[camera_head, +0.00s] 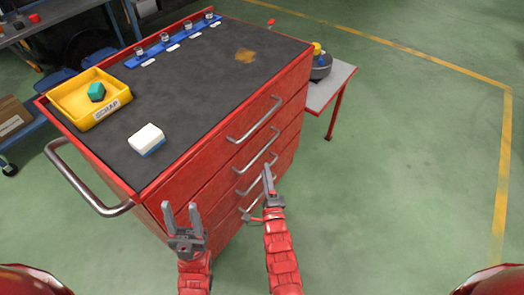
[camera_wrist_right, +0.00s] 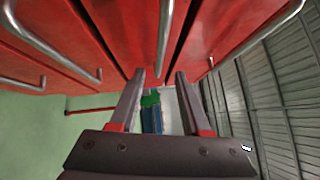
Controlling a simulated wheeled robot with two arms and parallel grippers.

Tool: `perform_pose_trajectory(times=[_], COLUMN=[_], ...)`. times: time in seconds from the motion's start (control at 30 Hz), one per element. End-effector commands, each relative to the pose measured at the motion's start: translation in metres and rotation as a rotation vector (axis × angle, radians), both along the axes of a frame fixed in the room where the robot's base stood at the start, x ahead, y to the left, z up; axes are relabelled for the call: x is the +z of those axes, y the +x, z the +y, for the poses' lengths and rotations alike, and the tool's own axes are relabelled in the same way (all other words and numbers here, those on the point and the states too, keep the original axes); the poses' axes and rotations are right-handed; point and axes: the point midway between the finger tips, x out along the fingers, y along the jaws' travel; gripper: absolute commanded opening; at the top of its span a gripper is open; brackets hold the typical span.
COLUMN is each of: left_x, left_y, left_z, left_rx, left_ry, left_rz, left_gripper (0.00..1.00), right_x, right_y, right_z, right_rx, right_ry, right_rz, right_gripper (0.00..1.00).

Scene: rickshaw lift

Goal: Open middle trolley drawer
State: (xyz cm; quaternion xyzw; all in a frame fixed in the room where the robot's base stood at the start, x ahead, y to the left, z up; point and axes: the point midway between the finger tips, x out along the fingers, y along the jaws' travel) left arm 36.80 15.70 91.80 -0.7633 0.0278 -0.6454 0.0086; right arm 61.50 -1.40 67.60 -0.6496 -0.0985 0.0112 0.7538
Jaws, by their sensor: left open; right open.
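The red trolley (camera_head: 240,165) stands in front of me with several shut drawers in its front, each with a metal bar handle. The upper handle (camera_head: 255,120) is clear, and a middle handle (camera_head: 257,149) sits just below it. My right gripper (camera_head: 268,178) is open at the trolley front, by the handles below the upper one. In the right wrist view, a bar handle (camera_wrist_right: 164,40) runs down between the open fingertips (camera_wrist_right: 160,76); contact cannot be told. My left gripper (camera_head: 182,216) is open and empty near the trolley's near corner, away from the handles.
On the trolley top are a yellow bin (camera_head: 75,104) with a green piece, a white-and-blue block (camera_head: 147,138) and a blue rack (camera_head: 172,41). A side push bar (camera_head: 82,190) sticks out left. Green floor (camera_head: 400,170) is free at right.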

Motion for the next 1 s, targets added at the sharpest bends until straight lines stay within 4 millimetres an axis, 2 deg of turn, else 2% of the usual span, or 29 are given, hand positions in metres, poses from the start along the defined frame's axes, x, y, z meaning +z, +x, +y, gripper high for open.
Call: perform_pose_trajectory(times=[0.03,0.2,0.4,0.57,0.83,0.87,1.0], left_x=[-0.002,-0.010,-0.019,-0.021,-0.021,-0.020,-0.021], left_y=[0.000,0.000,0.000,0.000,0.000,0.000,0.000], left_z=[0.000,0.000,0.000,0.000,0.000,0.000,0.000], left_rx=[0.000,0.000,0.000,0.000,0.000,0.000,0.000], left_ry=[0.000,0.000,0.000,0.000,0.000,0.000,0.000], left_rz=[0.000,0.000,0.000,0.000,0.000,0.000,0.000], left_gripper=[0.50,0.50,0.50,0.50,0.50,0.50,0.50], right_x=[0.001,0.004,0.007,0.011,0.012,0.012,0.012], right_y=[0.013,0.051,0.081,0.091,0.092,0.092,0.092], right_z=[0.001,0.006,0.012,0.013,0.014,0.014,0.014], right_rx=[-0.001,-0.002,0.000,0.000,0.001,0.001,0.001], right_ry=[0.000,0.001,0.001,-0.003,-0.002,-0.002,-0.002], right_rz=[-0.001,0.000,0.002,-0.002,0.001,0.001,0.001], right_gripper=[0.47,0.47,0.47,0.47,0.47,0.43,0.18])
